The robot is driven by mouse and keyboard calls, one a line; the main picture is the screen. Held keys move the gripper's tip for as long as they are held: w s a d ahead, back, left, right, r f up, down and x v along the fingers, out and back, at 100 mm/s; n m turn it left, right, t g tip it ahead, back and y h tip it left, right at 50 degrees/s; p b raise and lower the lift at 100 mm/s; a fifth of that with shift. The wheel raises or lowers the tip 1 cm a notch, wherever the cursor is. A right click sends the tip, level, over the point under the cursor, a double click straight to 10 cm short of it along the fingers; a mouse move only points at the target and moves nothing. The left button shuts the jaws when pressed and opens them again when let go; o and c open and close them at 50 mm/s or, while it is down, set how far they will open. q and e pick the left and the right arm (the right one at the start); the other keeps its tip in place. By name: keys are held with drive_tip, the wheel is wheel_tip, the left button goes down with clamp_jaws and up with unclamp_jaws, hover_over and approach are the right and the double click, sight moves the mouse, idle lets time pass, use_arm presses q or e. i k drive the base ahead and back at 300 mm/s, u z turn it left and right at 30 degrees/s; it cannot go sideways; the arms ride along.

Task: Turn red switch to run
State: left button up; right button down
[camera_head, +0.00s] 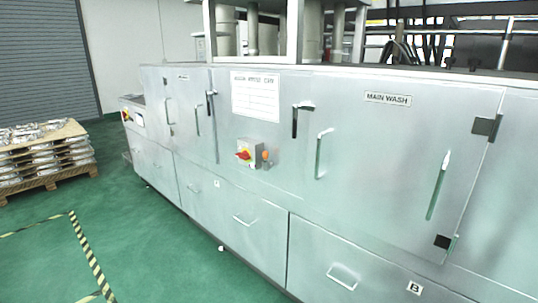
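A red rotary switch (243,155) on a yellow backing sits on a small grey box (250,152) on the front of the large metal washing machine (360,150). Its exact knob angle and any run marking are too small to read. An orange part (265,155) sits on the right side of the box. Neither of my grippers shows in the head view.
The machine front carries several protruding door handles (323,153), hinges and lower drawers. A white notice (256,96) is above the switch. A pallet of castings (45,158) stands at the left. Green floor (150,245) with striped tape is open in front.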

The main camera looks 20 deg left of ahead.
sight(244, 155)
drive_tip(key=u, duration=0.3)
drive_tip(key=i, duration=1)
drive_tip(key=z, duration=0.45)
